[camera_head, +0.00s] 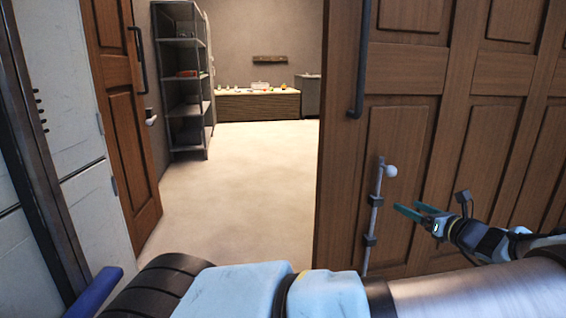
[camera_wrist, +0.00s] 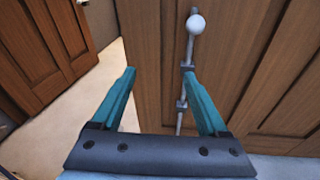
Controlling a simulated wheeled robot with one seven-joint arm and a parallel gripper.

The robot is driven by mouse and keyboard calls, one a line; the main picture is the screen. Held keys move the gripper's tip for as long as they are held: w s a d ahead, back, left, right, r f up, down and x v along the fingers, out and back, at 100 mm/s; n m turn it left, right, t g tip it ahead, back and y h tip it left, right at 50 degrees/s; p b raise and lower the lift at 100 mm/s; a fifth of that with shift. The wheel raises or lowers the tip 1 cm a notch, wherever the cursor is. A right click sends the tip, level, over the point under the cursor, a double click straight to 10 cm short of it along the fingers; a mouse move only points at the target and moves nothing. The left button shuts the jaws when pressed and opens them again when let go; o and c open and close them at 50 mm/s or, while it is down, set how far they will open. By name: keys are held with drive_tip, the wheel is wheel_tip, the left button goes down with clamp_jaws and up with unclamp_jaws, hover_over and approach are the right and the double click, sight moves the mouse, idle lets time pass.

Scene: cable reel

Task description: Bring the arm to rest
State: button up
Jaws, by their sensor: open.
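My gripper (camera_head: 418,211) has two teal fingers and is held out in front of the right-hand wooden door (camera_head: 404,160), to the right of its upright bolt rod. In the wrist view my gripper (camera_wrist: 163,100) is open, with nothing between its fingers. My arm reaches in from the right edge of the head view, and a pale link of mine crosses the bottom. The grey bolt rod (camera_head: 374,222) has a white ball knob (camera_head: 390,171) at its top. The knob also shows in the wrist view (camera_wrist: 196,24), beyond the right finger. I cannot tell the exact gap between fingers and rod.
The left wooden door (camera_head: 124,110) stands swung open, leaving a clear doorway with bare pale floor (camera_head: 235,180). Beyond it stand a grey shelf rack (camera_head: 186,80) and a low counter (camera_head: 250,106) with small items. A pale cabinet (camera_head: 60,120) lines the left side.

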drive_tip(key=w+a+f+n+g+y, duration=0.1)
drive_tip(key=w+a+f+n+g, duration=0.25)
drive_tip(key=a, duration=0.75)
drive_tip(key=a+f+n+g+y, duration=0.2)
drive_tip(key=a+n+g, duration=0.4)
drive_tip(key=a, duration=0.4)
drive_tip(key=s+a+n+g+h, duration=0.3)
drive_tip(key=s+a+n+g, duration=0.25)
drive_tip(key=a+n, duration=0.55)
drive_tip(key=s+a+r+n+t+h, duration=0.1)
drive_tip(key=s+a+r+n+h, duration=0.5)
drive_tip(key=s+a+r+n, duration=0.4)
wheel_tip(320, 180, up, 18)
drive_tip(key=s+d+n+p, duration=0.1)
drive_tip(key=p, duration=1.8)
drive_tip(key=shift+f+n+p, duration=0.25)
drive_tip(key=shift+n+p, duration=0.1)
